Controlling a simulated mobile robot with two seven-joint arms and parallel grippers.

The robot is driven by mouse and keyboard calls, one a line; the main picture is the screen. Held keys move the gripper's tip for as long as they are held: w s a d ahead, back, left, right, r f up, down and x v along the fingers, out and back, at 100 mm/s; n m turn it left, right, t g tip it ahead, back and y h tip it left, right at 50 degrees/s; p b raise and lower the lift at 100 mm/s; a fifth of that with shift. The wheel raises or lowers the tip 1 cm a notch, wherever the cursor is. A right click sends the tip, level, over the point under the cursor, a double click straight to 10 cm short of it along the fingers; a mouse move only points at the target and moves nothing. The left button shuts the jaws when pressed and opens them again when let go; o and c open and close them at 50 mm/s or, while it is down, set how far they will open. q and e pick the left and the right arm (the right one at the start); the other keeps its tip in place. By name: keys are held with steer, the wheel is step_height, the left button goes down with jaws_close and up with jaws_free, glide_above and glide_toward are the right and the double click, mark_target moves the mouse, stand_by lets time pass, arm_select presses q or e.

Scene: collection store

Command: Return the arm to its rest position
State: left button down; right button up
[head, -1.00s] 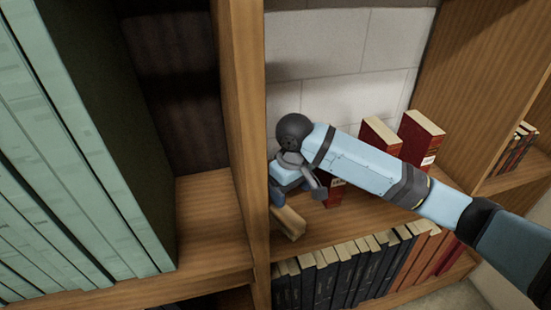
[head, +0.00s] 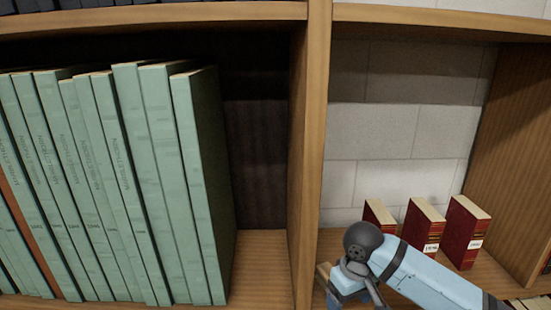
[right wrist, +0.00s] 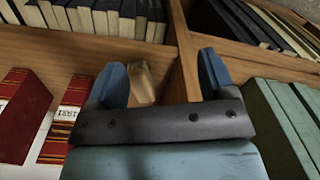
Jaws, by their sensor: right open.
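My right arm reaches in from the lower right in the head view. Its gripper (head: 350,292) is low at the left of the right-hand shelf bay, close to the wooden upright (head: 312,160). In the right wrist view my right gripper (right wrist: 162,74) has its two blue fingers wide apart. A tan, block-like thing (right wrist: 141,84) shows between them, nearer the left finger. I cannot tell whether it touches that finger. My left gripper is not in view.
Red books (head: 466,232) stand behind and right of my gripper. Tall green volumes (head: 140,180) fill the left bay, with a gap between them and the upright. Dark books (right wrist: 115,18) stand on another shelf level. The wall above the red books is clear.

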steer(key=s+a+f+m+t+y+p, duration=0.1)
steer(key=s+a+f+t+y, duration=0.25)
steer(key=f, duration=0.35)
steer(key=s+a+f+t+y, duration=0.2)
steer(key=s+a+f, duration=0.15)
steer(key=f, duration=0.45)
steer(key=s+d+f+m+t, duration=0.1)
steer(key=s+d+f+t, duration=0.1)
steer(key=s+d+f, duration=0.2)
steer(key=s, duration=0.2)
steer(key=shift+s+p, duration=0.35)
steer(key=shift+s, duration=0.05)
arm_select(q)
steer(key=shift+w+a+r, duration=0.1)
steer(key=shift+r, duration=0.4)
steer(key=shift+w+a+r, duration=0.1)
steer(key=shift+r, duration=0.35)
arm_select(e)
steer(key=s+d+t+h, duration=0.1)
steer(key=s+d, duration=0.1)
steer(key=s, duration=0.1)
steer(key=s+d+f+t, duration=0.1)
steer(key=s+d, duration=0.1)
steer(key=s, duration=0.1)
steer(key=s+d+f+t+h, duration=0.1)
steer(key=s+d, duration=0.1)
steer(key=s, duration=0.1)
steer(key=shift+s+d+f+h, duration=0.2)
steer(key=shift+s+d+h, duration=0.05)
steer(key=shift+d+h, duration=0.1)
